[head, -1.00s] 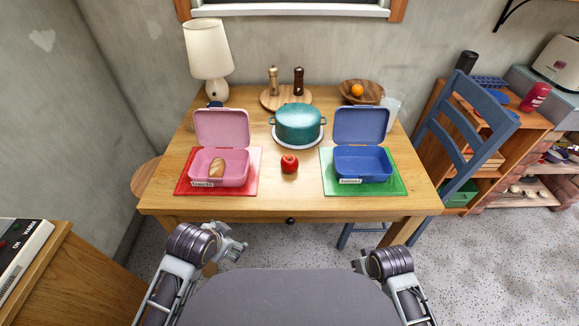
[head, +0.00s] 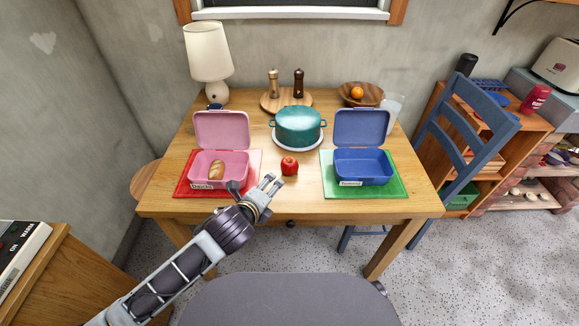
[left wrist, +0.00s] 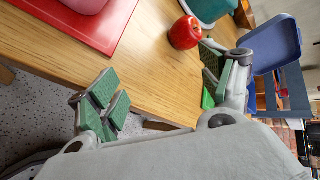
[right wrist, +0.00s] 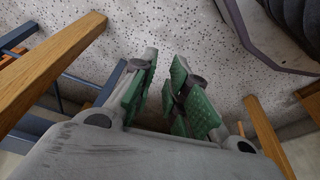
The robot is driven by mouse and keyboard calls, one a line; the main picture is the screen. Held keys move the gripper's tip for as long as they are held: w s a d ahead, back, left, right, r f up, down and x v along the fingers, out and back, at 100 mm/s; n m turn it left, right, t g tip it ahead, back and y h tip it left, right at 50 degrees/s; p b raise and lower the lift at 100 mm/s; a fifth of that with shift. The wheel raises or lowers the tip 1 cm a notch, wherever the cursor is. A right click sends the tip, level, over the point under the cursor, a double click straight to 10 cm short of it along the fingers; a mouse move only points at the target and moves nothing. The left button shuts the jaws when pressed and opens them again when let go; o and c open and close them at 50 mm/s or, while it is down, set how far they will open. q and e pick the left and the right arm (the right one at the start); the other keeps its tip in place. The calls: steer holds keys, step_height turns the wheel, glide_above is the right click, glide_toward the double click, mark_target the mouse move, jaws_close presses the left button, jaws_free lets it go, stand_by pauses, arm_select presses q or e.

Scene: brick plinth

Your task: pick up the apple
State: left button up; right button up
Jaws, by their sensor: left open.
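The red apple (head: 289,165) sits on the wooden table, between the two lunch boxes and in front of the teal pot. In the left wrist view the apple (left wrist: 185,33) is at the upper middle, by the right-hand finger. My left gripper (head: 252,186) is open and empty over the table's front part, left of the apple and nearer to me. Its green-padded fingers (left wrist: 158,88) are wide apart in the left wrist view. My right gripper (right wrist: 165,88) shows only in its own wrist view, over the floor, with a narrow gap between its pads and nothing seen in it.
A pink lunch box (head: 222,130) with bread stands on a red mat (head: 184,187). A blue lunch box (head: 362,125) stands on a green mat (head: 399,186). The teal pot (head: 298,126) is close behind the apple. Bare tabletop (head: 300,205) lies in front of the apple.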

arm_select(q)
steer(key=m, duration=0.2)
steer(key=w+d+m+h, duration=0.1)
steer(key=m, duration=0.1)
steer(key=w+r+m+t, duration=0.1)
steer(key=m, duration=0.2)
steer(key=shift+w+d, duration=0.1)
steer(key=shift+d, duration=0.25)
steer(key=m, duration=0.2)
steer(key=w+m, duration=0.1)
steer(key=m, duration=0.2)
steer(key=w+m+h, duration=0.1)
steer(key=m, duration=0.1)
steer(key=shift+m+t, duration=0.4)
arm_select(e)
steer(key=s+d+f, duration=0.1)
steer(key=s+f, duration=0.2)
steer(key=f, duration=0.3)
steer(key=s+d+f, duration=0.1)
steer(key=s+f, duration=0.3)
steer(key=f, duration=0.3)
steer(key=shift+s+f, duration=0.25)
steer(key=shift+f, duration=0.05)
